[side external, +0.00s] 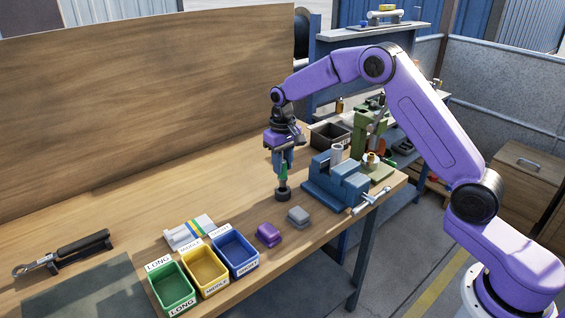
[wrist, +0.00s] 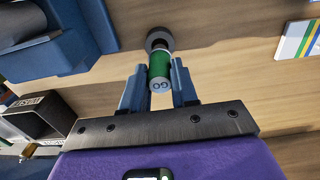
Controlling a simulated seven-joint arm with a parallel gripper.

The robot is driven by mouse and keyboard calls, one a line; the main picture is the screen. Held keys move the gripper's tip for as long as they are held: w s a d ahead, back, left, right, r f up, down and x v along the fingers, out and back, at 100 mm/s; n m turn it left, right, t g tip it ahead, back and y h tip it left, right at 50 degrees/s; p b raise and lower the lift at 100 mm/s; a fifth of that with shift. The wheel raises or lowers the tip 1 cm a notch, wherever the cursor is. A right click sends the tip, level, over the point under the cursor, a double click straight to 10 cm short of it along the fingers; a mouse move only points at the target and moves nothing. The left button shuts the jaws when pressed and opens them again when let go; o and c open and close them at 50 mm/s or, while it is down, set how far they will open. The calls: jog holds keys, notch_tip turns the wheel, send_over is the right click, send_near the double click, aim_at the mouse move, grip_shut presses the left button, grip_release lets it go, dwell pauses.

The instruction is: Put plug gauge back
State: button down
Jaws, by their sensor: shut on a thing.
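The plug gauge (wrist: 160,68) has a green handle and a pale end marked GO facing the wrist camera. My gripper (wrist: 158,88) is shut on it, with one blue finger on each side. In the side view my gripper (side external: 283,165) points down over the bench, and the green handle (side external: 284,173) shows upright between the fingers. A dark round holder (side external: 283,192) is directly below the gauge; it also shows in the wrist view (wrist: 159,38) at the gauge's far end. I cannot tell whether the gauge's lower end is inside the holder or just above it.
A blue vise (side external: 322,187) stands close to the right, with a grey cylinder at it. A dark bin (side external: 322,134) is behind. Green, yellow and blue trays (side external: 215,286) stand at the front, near purple (side external: 268,235) and grey blocks (side external: 298,215).

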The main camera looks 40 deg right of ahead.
jog(key=shift+f, duration=0.2)
jog(key=shift+f, duration=1.55)
grip_release()
jog(key=shift+r, duration=0.1)
jog(key=shift+r, duration=4.85)
notch_tip(320, 180, up, 17)
jog(key=shift+r, duration=0.2)
